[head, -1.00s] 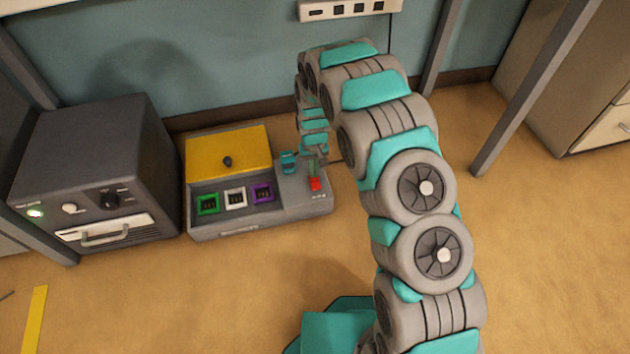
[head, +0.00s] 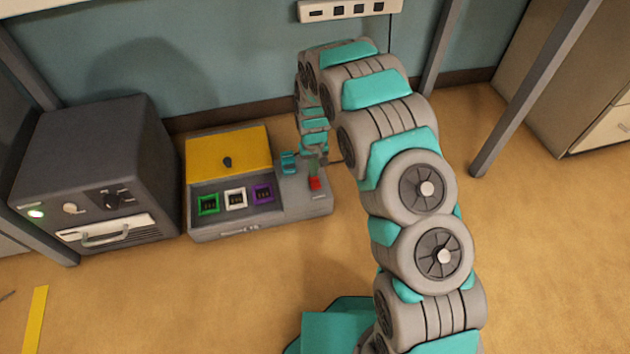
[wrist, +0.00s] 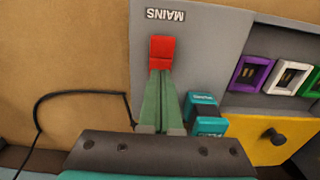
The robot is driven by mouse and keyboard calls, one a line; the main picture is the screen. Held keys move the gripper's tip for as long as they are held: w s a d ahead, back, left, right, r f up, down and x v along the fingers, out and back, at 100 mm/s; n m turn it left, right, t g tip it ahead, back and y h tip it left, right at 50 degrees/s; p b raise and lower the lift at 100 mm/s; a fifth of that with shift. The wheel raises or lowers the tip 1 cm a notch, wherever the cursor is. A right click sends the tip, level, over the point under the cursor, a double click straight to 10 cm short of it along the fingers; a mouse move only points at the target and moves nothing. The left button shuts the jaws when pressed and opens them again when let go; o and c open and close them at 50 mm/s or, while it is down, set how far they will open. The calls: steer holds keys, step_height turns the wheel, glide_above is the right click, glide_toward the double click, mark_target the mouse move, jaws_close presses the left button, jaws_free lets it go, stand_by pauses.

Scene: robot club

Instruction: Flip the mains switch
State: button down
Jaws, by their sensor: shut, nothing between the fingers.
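The mains switch is a red rocker (head: 315,184) on the right end of the grey panel box (head: 262,230). In the wrist view the red switch (wrist: 162,50) sits just below the upside-down "MAINS" label. My gripper (head: 312,168) is shut and empty, with its green fingers together. In the wrist view the fingertips (wrist: 160,74) are at the near edge of the red switch, overlapping it in the picture. I cannot tell whether they touch it.
A teal part (head: 289,162) stands on the panel beside my fingers. The box has a yellow lid (head: 228,145) and green, white and purple sockets. A dark cabinet (head: 95,165) stands left, and a table leg (head: 535,90) right. A black cable (wrist: 75,93) runs beside the box.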

steer(key=shift+r+p, duration=0.6)
steer(key=shift+r, duration=2.25)
steer(key=shift+r, duration=0.1)
